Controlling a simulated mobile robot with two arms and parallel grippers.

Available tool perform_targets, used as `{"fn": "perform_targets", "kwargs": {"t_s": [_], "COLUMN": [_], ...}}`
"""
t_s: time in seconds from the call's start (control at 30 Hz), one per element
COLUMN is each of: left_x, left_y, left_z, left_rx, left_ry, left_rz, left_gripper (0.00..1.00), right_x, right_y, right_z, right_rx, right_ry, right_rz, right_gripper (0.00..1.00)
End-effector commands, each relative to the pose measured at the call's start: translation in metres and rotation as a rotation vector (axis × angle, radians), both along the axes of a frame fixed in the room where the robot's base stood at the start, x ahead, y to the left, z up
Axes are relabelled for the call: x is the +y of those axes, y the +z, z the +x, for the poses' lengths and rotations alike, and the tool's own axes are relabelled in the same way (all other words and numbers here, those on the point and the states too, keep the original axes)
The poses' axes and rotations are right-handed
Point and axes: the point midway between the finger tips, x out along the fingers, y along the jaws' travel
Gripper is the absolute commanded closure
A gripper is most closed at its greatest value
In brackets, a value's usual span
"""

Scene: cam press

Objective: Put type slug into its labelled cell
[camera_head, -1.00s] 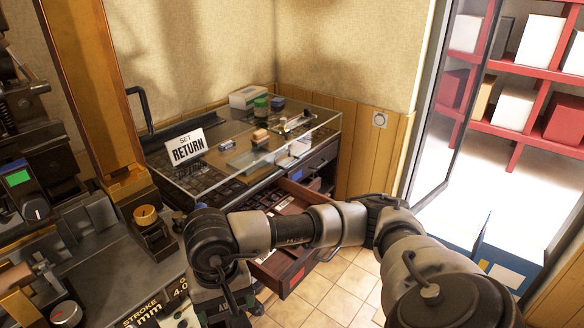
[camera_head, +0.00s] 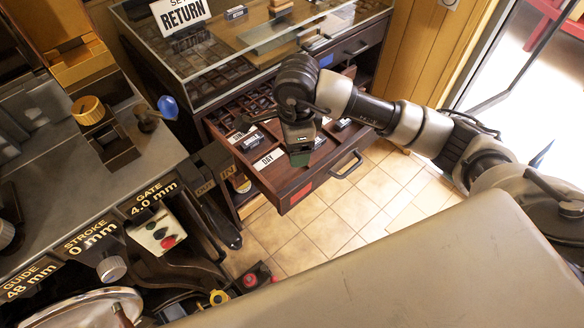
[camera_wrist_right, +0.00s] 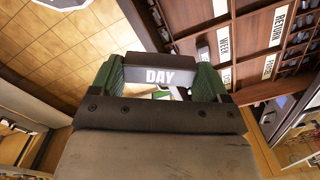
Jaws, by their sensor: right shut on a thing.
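My right gripper (camera_wrist_right: 160,85) is shut on a dark type slug (camera_wrist_right: 185,76) marked DAY in white letters, held between its green finger pads. In the head view the right gripper (camera_head: 300,155) points down over the open drawer (camera_head: 338,168), near its front edge. A white DAY label (camera_head: 268,160) lies in the drawer just left of the gripper. The slug cannot be made out clearly in the head view. The wrist view shows drawer labels such as RETURN (camera_wrist_right: 280,25) and WEEK (camera_wrist_right: 226,43). My left gripper is not in view.
Other dark slugs lie in the drawer cells, one (camera_head: 252,141) behind the DAY label. A glass-topped cabinet (camera_head: 225,75) with a RETURN sign (camera_head: 181,14) stands above the drawer. A machine with a control box (camera_head: 155,232) is at left. Tiled floor (camera_head: 330,225) lies in front.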

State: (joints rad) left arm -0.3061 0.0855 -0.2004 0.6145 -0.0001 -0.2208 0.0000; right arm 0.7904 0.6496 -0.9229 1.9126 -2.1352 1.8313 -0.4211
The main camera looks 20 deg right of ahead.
Motion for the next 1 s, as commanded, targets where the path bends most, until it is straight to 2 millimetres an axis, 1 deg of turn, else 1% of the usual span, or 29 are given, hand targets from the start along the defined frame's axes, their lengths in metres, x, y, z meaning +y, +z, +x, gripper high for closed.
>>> {"fn": "perform_targets", "kwargs": {"t_s": [0.03,0.2,0.3,0.4,0.57,0.67,0.8,0.9,1.0], "left_x": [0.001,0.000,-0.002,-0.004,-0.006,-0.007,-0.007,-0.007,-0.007], "left_y": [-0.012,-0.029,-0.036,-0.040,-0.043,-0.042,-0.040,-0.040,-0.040], "left_z": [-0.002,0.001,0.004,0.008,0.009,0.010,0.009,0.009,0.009], "left_rx": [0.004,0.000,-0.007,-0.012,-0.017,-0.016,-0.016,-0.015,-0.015], "left_ry": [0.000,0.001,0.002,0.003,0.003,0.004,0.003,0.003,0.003], "left_rz": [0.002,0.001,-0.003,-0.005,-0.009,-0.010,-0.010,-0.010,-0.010], "left_gripper": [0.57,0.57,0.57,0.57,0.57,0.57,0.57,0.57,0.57], "right_x": [0.003,0.007,0.009,0.010,0.011,0.011,0.011,0.011,0.011], "right_y": [-0.013,-0.037,-0.048,-0.056,-0.063,-0.075,-0.102,-0.116,-0.123], "right_z": [0.005,0.019,0.026,0.030,0.033,0.033,0.033,0.033,0.034], "right_rx": [0.002,0.011,0.015,0.019,0.022,0.026,0.026,0.023,0.023], "right_ry": [-0.120,-0.544,-0.746,-0.898,-1.029,-1.054,-1.056,-1.053,-1.053], "right_rz": [0.005,0.012,0.013,0.013,0.012,0.009,0.009,0.010,0.011], "right_gripper": [0.66,0.66,0.66,0.66,0.66,0.66,0.66,0.66,0.66]}}
